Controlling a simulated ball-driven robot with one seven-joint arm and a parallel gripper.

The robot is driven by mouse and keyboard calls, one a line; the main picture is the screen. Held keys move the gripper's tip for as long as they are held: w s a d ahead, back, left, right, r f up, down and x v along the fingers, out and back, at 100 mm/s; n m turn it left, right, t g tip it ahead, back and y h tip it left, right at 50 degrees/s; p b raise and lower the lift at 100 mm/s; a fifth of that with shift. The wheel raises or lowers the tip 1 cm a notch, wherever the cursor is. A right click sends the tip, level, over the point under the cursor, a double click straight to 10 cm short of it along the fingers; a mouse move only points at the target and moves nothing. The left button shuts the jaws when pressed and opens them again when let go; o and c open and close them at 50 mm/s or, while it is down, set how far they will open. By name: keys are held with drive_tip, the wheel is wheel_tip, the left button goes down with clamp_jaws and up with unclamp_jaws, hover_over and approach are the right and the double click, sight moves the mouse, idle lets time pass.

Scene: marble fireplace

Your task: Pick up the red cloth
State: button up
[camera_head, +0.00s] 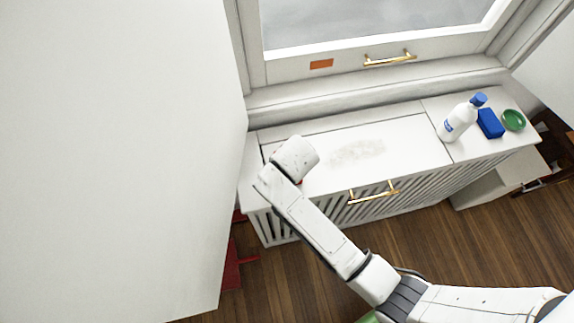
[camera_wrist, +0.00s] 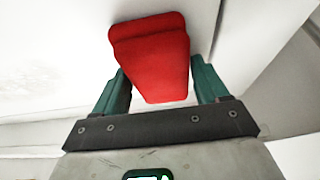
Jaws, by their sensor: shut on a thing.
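The red cloth (camera_wrist: 155,55) is in the wrist view, between the two green fingers of my gripper (camera_wrist: 158,85). My gripper is shut on it. In the head view my arm reaches to the left end of the white cabinet top (camera_head: 410,140), and my wrist hides almost all of the cloth. Only a small red bit of the cloth (camera_head: 300,181) shows beside my wrist. I cannot tell whether the cloth touches the cabinet top.
A white bottle with a blue cap (camera_head: 458,121), a blue block (camera_head: 490,123) and a green round item (camera_head: 513,120) stand at the cabinet's right end. A greyish smudge (camera_head: 357,151) marks the top's middle. A large white panel (camera_head: 110,150) fills the left. A window (camera_head: 370,25) is behind.

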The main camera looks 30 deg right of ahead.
drive_tip(key=shift+c, duration=1.2)
drive_tip(key=shift+r, duration=0.3)
wheel_tip(320, 180, up, 2)
drive_tip(key=shift+w+r, duration=0.1)
drive_tip(key=s+r+b, duration=0.1)
drive_tip(key=s+r, duration=0.9)
drive_tip(key=s, duration=0.4)
drive_tip(key=shift+a+r, duration=0.2)
drive_tip(key=shift+a, duration=0.15)
drive_tip(key=shift+s, duration=0.1)
